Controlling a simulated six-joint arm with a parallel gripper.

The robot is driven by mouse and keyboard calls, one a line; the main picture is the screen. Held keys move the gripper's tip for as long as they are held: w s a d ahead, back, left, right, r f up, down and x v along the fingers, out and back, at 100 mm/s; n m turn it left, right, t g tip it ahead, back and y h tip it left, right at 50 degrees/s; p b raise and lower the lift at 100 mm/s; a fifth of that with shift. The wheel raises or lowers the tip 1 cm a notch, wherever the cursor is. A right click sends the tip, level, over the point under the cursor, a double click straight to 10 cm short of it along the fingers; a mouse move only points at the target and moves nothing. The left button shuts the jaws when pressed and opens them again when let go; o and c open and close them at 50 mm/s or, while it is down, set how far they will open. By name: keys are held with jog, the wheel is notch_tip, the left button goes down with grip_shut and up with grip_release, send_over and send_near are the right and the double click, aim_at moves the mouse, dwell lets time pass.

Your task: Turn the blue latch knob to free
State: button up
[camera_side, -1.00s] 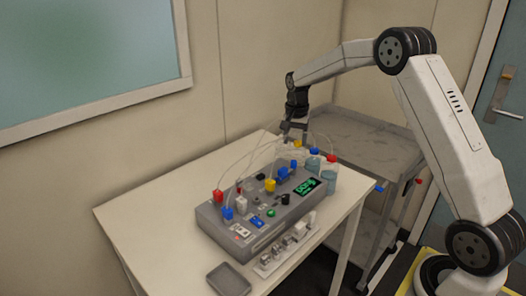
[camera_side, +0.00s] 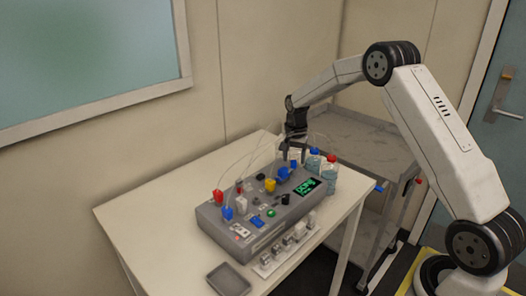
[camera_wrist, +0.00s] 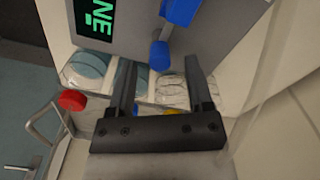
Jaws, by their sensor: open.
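The grey console (camera_side: 215,222) stands on the white table. Two blue parts sit near its display end: a larger blue block (camera_side: 282,174), also in the wrist view (camera_wrist: 180,10), and a smaller blue knob (camera_wrist: 160,55) beside it. I cannot tell for certain which is the latch knob. My gripper (camera_side: 294,157) points down just above that end of the console. In the wrist view my gripper (camera_wrist: 160,68) is open and empty, with the smaller blue knob between and just beyond its fingertips. Contact cannot be made out.
Bottles with a blue cap (camera_side: 315,152) and a red cap (camera_side: 331,159) stand close beside my gripper. Thin clear tubes arch over the console. A yellow part (camera_side: 270,185) and a green-lit display (camera_side: 308,187) are near. A grey tray (camera_side: 228,279) lies in front.

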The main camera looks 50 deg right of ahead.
jog(key=shift+f, duration=0.6)
grip_shut()
